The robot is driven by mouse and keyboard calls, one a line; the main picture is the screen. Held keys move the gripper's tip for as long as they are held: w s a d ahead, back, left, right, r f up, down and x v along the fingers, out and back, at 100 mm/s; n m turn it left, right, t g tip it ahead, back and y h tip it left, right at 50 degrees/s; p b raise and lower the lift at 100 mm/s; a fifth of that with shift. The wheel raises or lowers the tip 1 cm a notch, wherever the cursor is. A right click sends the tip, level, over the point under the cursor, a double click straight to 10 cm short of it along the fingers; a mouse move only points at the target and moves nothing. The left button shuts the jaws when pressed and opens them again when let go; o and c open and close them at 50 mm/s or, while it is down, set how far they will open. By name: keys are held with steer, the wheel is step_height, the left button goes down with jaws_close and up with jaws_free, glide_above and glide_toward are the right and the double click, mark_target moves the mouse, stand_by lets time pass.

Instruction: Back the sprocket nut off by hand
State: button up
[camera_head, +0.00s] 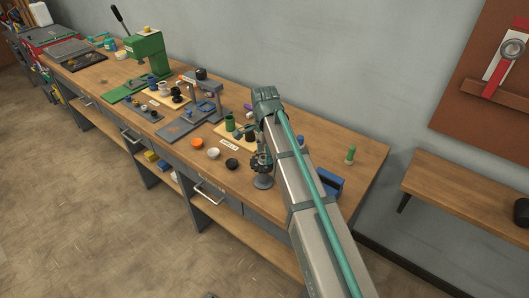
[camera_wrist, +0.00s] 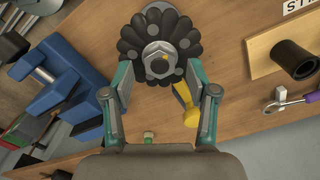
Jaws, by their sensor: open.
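The sprocket (camera_wrist: 130,42) is a dark, lobed wheel at the top middle of the wrist view. The sprocket nut (camera_wrist: 160,62) is a grey metal hex at its centre, with a small yellowish spot on it. My gripper (camera_wrist: 160,76) is open, one finger on each side of the nut, with the tips near the sprocket's lower rim. I cannot tell whether the fingers touch anything. In the head view the dark sprocket (camera_head: 261,161) stands on a round grey base near the bench's front edge, beside my arm. My gripper is not clearly seen there.
A blue vise (camera_wrist: 62,88) is left of the sprocket in the wrist view. A yellow-handled tool (camera_wrist: 188,108) lies just behind the right finger. The workbench (camera_head: 372,150) has a green press (camera_head: 148,50) farther left.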

steer(key=shift+f, duration=0.35)
jaws_close()
steer(key=shift+n, duration=0.3)
